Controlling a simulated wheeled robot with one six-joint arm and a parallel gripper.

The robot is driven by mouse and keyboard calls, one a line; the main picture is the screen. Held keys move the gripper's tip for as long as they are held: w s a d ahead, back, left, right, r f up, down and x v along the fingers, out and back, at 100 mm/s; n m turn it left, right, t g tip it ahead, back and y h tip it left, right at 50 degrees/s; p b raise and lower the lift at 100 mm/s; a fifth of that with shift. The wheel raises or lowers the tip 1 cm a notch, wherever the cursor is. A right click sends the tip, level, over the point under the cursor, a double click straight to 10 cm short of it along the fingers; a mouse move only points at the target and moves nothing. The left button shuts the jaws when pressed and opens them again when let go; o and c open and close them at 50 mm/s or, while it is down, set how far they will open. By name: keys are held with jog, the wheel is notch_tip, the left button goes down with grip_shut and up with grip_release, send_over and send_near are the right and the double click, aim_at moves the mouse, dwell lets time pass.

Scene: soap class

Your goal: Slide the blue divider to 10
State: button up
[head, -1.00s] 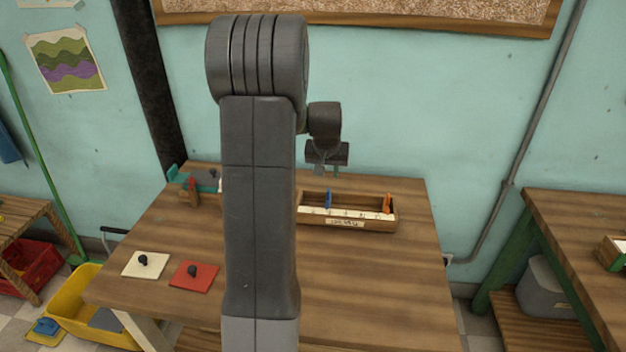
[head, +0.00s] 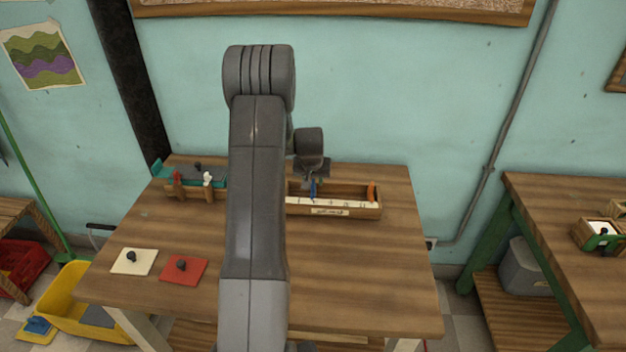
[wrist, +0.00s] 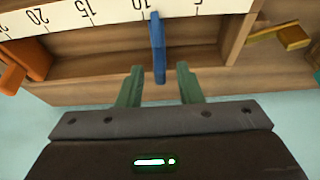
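The blue divider (wrist: 158,48) stands upright in the wooden box, close to the 10 mark on the white number strip (wrist: 110,14) in the wrist view. In the head view the blue divider (head: 313,188) is in the left half of the box (head: 333,212). My gripper (wrist: 160,80) is open, its two green fingers on either side of the divider's near end with gaps on both sides. The gripper (head: 312,181) also shows in the head view above the box. An orange divider (wrist: 27,62) stands near 20, at the other end of the box.
A teal and wood fixture (head: 188,178) with red and white parts stands left of the box, partly behind my arm. A cream plate (head: 134,262) and a red plate (head: 184,270) with dark knobs lie at front left. The table's right front is clear.

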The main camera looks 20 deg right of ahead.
jog(key=shift+w+d+f, duration=0.1)
jog(key=shift+w+f, duration=0.1)
jog(key=shift+f, duration=0.4)
jog(key=shift+c, duration=0.2)
grip_shut()
jog(key=shift+s+d+f+b, duration=0.2)
jog(key=shift+d+b, duration=0.25)
jog(key=shift+b, duration=0.35)
jog(key=shift+r, duration=0.2)
jog(key=shift+o, duration=0.2)
grip_release()
